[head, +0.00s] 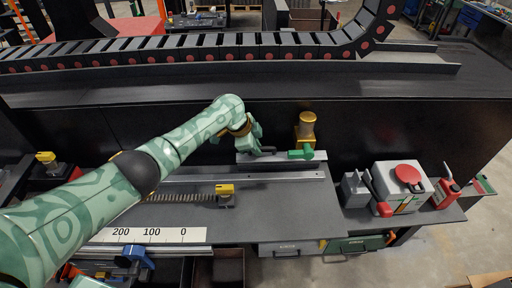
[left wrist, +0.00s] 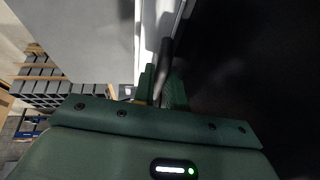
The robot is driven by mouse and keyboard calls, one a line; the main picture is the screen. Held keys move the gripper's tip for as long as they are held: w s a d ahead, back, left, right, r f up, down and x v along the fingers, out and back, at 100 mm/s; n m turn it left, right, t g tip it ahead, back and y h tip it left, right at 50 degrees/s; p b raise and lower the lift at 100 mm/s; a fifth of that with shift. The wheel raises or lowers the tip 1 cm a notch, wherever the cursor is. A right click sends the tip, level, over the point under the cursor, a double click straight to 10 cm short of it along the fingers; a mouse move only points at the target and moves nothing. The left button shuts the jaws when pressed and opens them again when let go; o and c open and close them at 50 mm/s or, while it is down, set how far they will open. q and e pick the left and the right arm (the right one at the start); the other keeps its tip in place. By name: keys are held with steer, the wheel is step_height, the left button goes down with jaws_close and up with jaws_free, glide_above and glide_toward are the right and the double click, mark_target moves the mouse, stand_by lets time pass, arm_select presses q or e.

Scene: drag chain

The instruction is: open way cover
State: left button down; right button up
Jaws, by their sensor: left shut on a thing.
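A grey way cover (head: 283,160) sits over the rail (head: 290,176) in the middle of the bench. A green piece (head: 302,154) is on its right part. My left gripper (head: 262,150) is at the cover's left part, its fingers shut on a dark handle. In the left wrist view, the green fingers (left wrist: 162,88) close around a dark handle bar (left wrist: 166,55), beside a pale surface. The exact grip on the handle is partly hidden by the fingers.
A drag chain (head: 210,47) runs along the back.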

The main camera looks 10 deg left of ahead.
arm_select(q)
steer(key=shift+s+a+f, duration=0.2)
steer(key=shift+a+f, duration=0.05)
steer(key=shift+f, duration=0.15)
steer(key=c, duration=1.8)
jaws_free()
steer(key=shift+c, duration=0.2)
steer(key=shift+o, duration=0.7)
steer(key=shift+w, duration=0.6)
steer(key=shift+s+d+r, duration=0.15)
steer(key=shift+s+r, duration=0.05)
arm_select(e)
steer(key=shift+w, duration=0.15)
